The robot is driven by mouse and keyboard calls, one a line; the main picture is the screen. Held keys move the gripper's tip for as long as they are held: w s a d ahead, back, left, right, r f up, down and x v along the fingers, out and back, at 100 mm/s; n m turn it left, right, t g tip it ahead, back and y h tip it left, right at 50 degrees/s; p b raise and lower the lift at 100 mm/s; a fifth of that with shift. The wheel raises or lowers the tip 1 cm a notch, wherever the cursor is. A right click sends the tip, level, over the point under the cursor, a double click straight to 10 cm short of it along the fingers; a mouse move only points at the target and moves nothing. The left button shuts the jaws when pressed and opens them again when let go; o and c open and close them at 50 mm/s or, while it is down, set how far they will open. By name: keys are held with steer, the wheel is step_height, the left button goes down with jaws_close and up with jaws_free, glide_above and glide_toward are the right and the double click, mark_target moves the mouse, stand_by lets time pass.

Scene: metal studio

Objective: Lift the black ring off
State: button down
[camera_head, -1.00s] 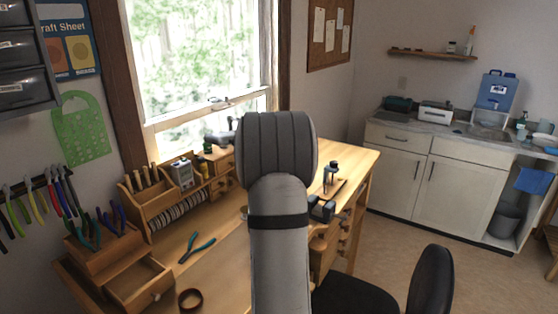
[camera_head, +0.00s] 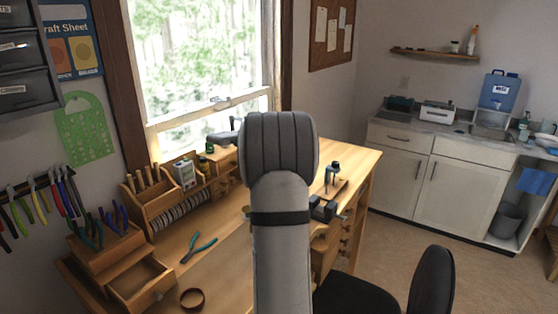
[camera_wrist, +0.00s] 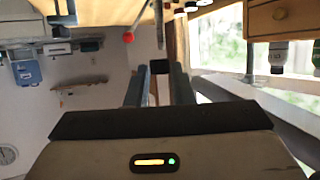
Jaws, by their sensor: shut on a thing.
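In the wrist view my gripper (camera_wrist: 159,72) reaches away from the camera with its two fingers close together. A small black piece, which looks like the black ring (camera_wrist: 160,66), sits between the fingertips. A thin upright rod (camera_wrist: 160,25) shows just above it in the picture. I cannot tell whether the ring is still around that rod or clear of it. In the head view my own arm hides the gripper and the ring.
A small stand (camera_head: 333,172) is right of my arm. A black chair (camera_head: 432,280) stands in front. The wrist view shows a red ball (camera_wrist: 128,37) near the fingers.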

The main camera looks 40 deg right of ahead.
steer(key=w+d+p, duration=0.7)
steer(key=d+p, duration=0.1)
steer(key=d, duration=0.1)
steer(key=shift+w+d+p, duration=0.3)
steer(key=shift+w+p, duration=0.05)
steer(key=shift+p, duration=0.05)
stand_by(0.9)
steer(key=shift+w+d+r+p, duration=0.1)
steer(key=shift+w+d+p, duration=0.8)
steer(key=shift+d, duration=0.2)
steer(key=shift+d, duration=0.1)
steer(key=shift+w+d, duration=0.1)
steer(key=shift+w, duration=0.05)
